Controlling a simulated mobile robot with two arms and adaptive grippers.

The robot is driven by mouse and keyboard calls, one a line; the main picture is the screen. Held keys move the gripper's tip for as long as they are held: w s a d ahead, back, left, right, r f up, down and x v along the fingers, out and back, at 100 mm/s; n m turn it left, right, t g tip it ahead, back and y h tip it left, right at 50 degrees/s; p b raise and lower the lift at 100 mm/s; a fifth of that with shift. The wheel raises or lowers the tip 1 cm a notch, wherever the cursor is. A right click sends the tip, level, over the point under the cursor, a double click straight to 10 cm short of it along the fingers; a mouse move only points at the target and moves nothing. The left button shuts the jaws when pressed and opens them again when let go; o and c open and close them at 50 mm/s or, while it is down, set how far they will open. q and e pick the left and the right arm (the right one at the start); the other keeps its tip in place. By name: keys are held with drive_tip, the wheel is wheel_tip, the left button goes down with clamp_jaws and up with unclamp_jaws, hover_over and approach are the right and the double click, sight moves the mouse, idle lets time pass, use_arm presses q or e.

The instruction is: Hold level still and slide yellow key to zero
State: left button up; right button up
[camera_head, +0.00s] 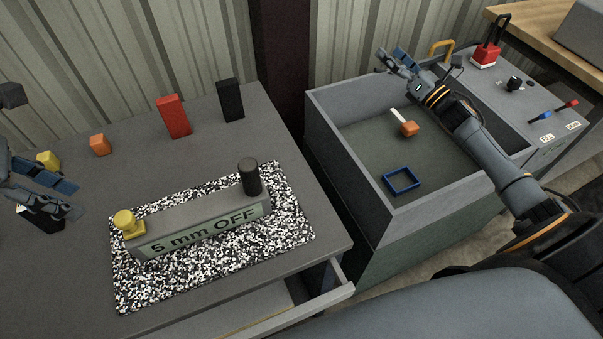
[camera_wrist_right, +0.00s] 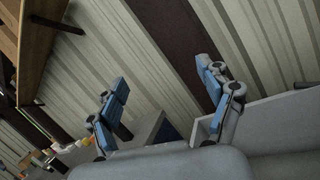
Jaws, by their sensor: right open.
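The level is a long grey bar (camera_head: 205,228) marked "5 mm OFF", lying on a black-and-white speckled mat (camera_head: 285,236). The yellow key (camera_head: 128,223) is a round-topped piece at the bar's left end. A black knob (camera_head: 249,177) stands at its right end. My left gripper (camera_head: 70,198) is at the left edge, left of the key and apart from it; its fingers look spread with nothing clearly between them. My right gripper (camera_head: 393,62) is open and empty above the far side of the grey bin; its spread fingers show in the right wrist view (camera_wrist_right: 165,105).
Red (camera_head: 173,116), black (camera_head: 230,100), orange (camera_head: 100,145) and yellow (camera_head: 48,160) blocks stand at the table's back. The bin (camera_head: 345,185) at right holds a blue frame (camera_head: 402,181) and an orange-and-white piece (camera_head: 409,128). An open drawer (camera_head: 290,312) juts out in front.

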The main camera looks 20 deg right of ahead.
drive_tip(key=s+a+f+n+g+y, duration=0.1)
drive_tip(key=a+f+n+g+y, duration=0.15)
drive_tip(key=a+n+y, duration=0.6)
drive_tip(key=n+g+y, duration=0.4)
drive_tip(key=n+g, duration=0.7)
drive_tip(key=g, duration=0.6)
approach(237, 199)
drive_tip(key=shift+m, duration=0.25)
drive_tip(key=d, duration=0.1)
drive_tip(key=w+d+f, duration=0.1)
drive_tip(key=d, duration=0.2)
drive_tip(key=shift+w+f, duration=0.15)
drive_tip(key=shift+s+a+f, duration=0.1)
drive_tip(key=shift+s+a, duration=0.1)
drive_tip(key=shift+a, duration=0.05)
drive_tip(key=a, duration=1.3)
drive_tip(key=shift+w+a, duration=0.15)
drive_tip(key=shift+a, duration=0.1)
